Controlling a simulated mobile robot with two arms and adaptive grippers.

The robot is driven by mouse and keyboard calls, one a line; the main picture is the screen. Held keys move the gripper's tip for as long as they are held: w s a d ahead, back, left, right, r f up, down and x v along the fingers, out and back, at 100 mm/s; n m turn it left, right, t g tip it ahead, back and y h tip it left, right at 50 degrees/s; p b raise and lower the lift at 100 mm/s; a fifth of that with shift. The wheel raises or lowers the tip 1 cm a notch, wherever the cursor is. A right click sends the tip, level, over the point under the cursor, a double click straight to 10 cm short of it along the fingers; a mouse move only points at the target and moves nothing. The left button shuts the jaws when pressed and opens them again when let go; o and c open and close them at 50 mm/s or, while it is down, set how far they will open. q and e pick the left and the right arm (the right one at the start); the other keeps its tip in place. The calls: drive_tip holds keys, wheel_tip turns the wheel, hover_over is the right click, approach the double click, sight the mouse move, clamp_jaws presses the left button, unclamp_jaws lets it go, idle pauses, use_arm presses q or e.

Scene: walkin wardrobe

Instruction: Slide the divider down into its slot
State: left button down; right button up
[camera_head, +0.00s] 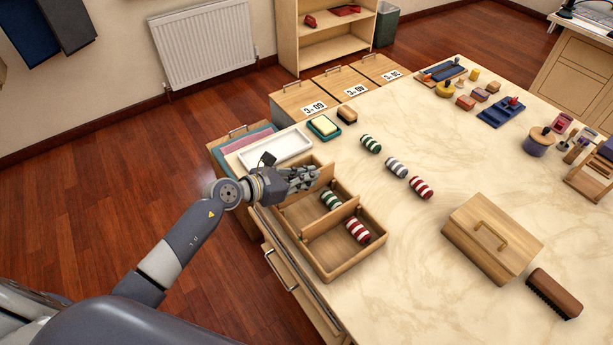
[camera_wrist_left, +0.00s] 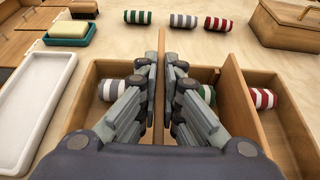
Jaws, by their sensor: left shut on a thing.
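My left gripper (camera_head: 308,176) is shut on a thin wooden divider (camera_wrist_left: 159,85), with a finger on each side of it. The divider stands upright across the open wooden box (camera_head: 374,252); whether its lower edge is in a slot is hidden by my fingers. The box also shows in the left wrist view (camera_wrist_left: 292,130). A second divider (camera_wrist_left: 238,105) stands in the box to the right. Striped rolls lie in the box: a green one (camera_head: 331,199) between the dividers, a red one (camera_head: 358,230) right of the second, and a partly hidden one (camera_wrist_left: 108,90) left of the held divider.
A white tray (camera_head: 275,150) and a green soap dish (camera_head: 323,127) lie beyond the box. Green (camera_head: 370,144), grey (camera_head: 396,167) and red (camera_head: 421,187) rolls lie on the table.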

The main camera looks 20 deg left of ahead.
sight(306, 195)
use_arm(q)
drive_tip(key=shift+f+b, duration=1.2)
drive_tip(key=shift+f, duration=0.3)
drive_tip(key=c, duration=1.7)
unclamp_jaws()
drive_tip(key=shift+s, duration=0.1)
drive_tip(key=v, duration=1.2)
